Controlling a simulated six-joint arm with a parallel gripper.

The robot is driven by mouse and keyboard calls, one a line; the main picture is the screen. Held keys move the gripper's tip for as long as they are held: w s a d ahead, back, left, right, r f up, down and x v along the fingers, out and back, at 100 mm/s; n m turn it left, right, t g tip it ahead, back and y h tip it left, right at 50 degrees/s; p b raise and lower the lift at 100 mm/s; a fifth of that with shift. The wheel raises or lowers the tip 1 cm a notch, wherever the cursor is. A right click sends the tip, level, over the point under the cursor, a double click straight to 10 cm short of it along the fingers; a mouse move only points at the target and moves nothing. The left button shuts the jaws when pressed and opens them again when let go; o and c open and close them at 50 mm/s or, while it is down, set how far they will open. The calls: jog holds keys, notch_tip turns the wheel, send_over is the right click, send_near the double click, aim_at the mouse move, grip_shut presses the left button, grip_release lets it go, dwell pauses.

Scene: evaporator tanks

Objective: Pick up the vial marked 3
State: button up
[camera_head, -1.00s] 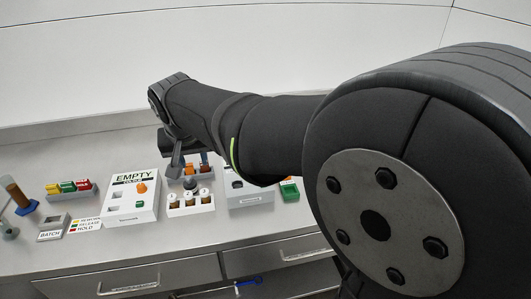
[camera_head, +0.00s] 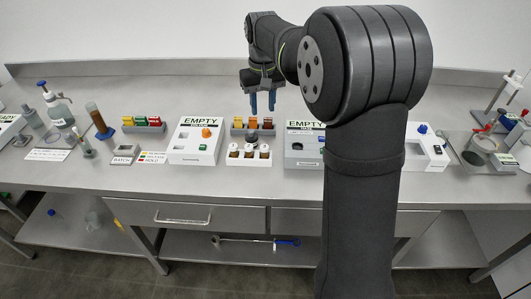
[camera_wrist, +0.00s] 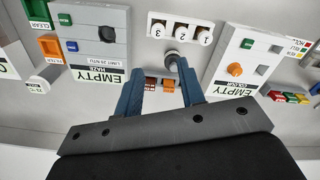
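The vial marked 3 (camera_wrist: 158,31) stands at the left end of a white rack (camera_wrist: 181,18) in the wrist view, with vials 2 (camera_wrist: 181,34) and 1 (camera_wrist: 204,38) beside it. In the head view it seems to be the right-hand vial (camera_head: 264,151), brown with a white top; its number is too small to read there. My gripper (camera_head: 262,105) is above the bench, behind and above the rack. In the wrist view my gripper (camera_wrist: 166,70) has its two blue fingers apart, with nothing held. The rack lies beyond the fingertips.
A dark round-topped object (camera_head: 252,139) stands just behind the rack. White EMPTY COLOUR (camera_head: 195,148) and grey EMPTY HAZE (camera_head: 303,155) boxes flank the rack. A holder with orange and brown pieces (camera_head: 240,124) sits behind. Bench in front of the rack is clear.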

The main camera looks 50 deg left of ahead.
send_over(264, 147)
notch_tip(264, 147, down, 11)
jog(key=shift+a+r, duration=0.1)
jog(key=shift+a, duration=0.05)
jog(key=shift+w+d+f, duration=0.1)
jog(key=shift+f, duration=1.3)
jog(key=shift+d+f, duration=0.1)
jog(key=shift+f, duration=1.25)
jog(key=c, duration=0.7)
